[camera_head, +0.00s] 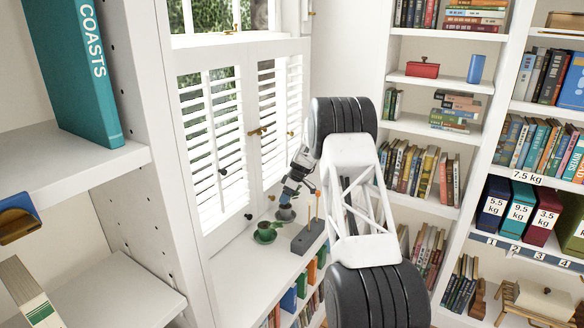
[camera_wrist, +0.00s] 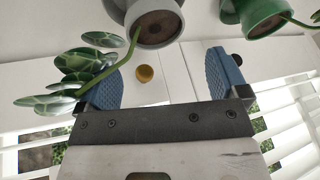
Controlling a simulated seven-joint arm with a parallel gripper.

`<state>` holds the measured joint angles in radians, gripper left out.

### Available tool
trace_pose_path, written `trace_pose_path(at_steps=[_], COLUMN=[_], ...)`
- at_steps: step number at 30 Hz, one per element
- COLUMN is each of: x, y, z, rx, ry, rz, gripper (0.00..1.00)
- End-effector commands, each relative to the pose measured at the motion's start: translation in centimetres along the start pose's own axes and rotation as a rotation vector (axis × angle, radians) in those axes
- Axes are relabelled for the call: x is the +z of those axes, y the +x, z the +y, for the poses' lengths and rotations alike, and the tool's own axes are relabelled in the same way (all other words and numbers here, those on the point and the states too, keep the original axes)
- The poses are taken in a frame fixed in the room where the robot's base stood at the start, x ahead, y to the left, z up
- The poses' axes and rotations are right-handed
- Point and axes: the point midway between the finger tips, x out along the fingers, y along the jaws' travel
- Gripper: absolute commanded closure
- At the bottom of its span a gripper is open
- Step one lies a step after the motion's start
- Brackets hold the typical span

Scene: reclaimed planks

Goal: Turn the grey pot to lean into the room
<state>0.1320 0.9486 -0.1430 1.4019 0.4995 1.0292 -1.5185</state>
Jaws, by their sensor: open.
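The grey pot (camera_head: 286,213) stands on the white sill beneath the shutters, partly hidden by my gripper (camera_head: 288,197) just above it. In the wrist view, the grey pot (camera_wrist: 154,30) shows brown soil and one stem that bends left and down the picture, towards the shutter side, ending in a cluster of patterned leaves (camera_wrist: 68,78). My gripper (camera_wrist: 165,78) is open, its blue pads apart on either side of the space beside the pot. Leaves overlap the left pad. I see no pad pressed on the pot; exact clearance is unclear.
A green pot (camera_head: 266,232) stands close by to the left in the head view. A dark grey block (camera_head: 308,236) with upright wooden sticks is to the right. Shutters (camera_head: 211,140) rise behind. Bookshelves (camera_head: 430,125) stand right; the sill's front left is clear.

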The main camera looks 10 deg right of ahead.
Motion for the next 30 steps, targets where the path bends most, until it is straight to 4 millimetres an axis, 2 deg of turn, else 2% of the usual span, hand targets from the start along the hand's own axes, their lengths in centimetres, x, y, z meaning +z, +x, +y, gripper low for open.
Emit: trace_pose_path(at_steps=[6, 13, 30], x=[0.9, 1.6, 1.2], y=[2.3, 3.9, -2.7], z=[0.4, 0.7, 0.6], rx=[-0.001, 0.0, 0.002], ry=[0.002, 0.001, 0.0], rz=[0.0, 0.001, 0.002], gripper=[0.07, 0.07, 0.07])
